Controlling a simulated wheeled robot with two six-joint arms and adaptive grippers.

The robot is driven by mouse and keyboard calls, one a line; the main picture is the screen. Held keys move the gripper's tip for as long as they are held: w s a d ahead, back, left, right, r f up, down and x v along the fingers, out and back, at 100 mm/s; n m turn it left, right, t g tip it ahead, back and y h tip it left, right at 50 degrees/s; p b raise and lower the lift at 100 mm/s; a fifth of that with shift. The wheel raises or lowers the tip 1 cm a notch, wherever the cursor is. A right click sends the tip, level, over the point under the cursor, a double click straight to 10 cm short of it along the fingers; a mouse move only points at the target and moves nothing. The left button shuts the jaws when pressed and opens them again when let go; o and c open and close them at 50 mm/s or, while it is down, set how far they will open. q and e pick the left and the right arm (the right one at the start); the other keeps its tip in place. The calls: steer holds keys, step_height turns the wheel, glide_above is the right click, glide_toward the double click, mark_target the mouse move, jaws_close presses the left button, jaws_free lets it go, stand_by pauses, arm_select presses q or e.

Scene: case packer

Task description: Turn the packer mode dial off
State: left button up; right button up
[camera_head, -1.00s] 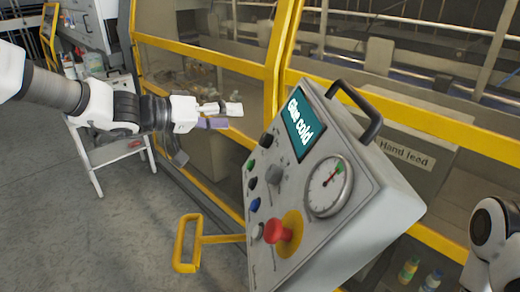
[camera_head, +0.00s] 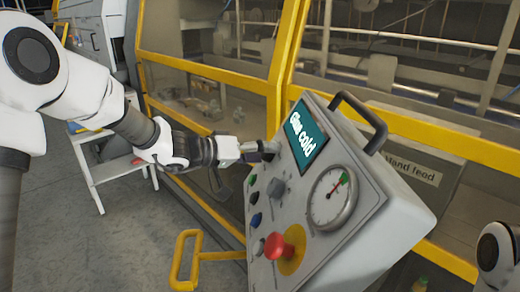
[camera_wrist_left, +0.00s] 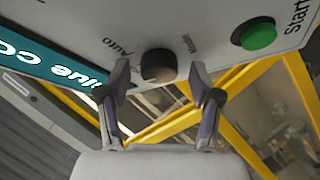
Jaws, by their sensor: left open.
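The packer mode dial (camera_wrist_left: 158,65) is a round dark knob on the grey panel, in the left wrist view. A label reading "Auto" lies left of it and a second, hard-to-read label right of it. Its pointer is not clear. My left gripper (camera_wrist_left: 159,80) is open, with one finger on each side of the dial and gaps showing. In the head view my left gripper (camera_head: 262,151) is at the panel's upper left edge and largely hides the dial. My right gripper is out of view.
The control box (camera_head: 385,235) carries a "Glue cold" screen (camera_head: 306,137), a gauge (camera_head: 333,196), a red stop button (camera_head: 279,247) and several smaller controls. A green Start button (camera_wrist_left: 258,36) is beside the dial. A yellow-framed guard stands behind.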

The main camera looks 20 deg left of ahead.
arm_select(q)
steer(key=shift+s+a, duration=0.1)
steer(key=shift+s+a+r, duration=0.1)
steer(key=c, duration=1.2)
steer(key=shift+o, duration=0.2)
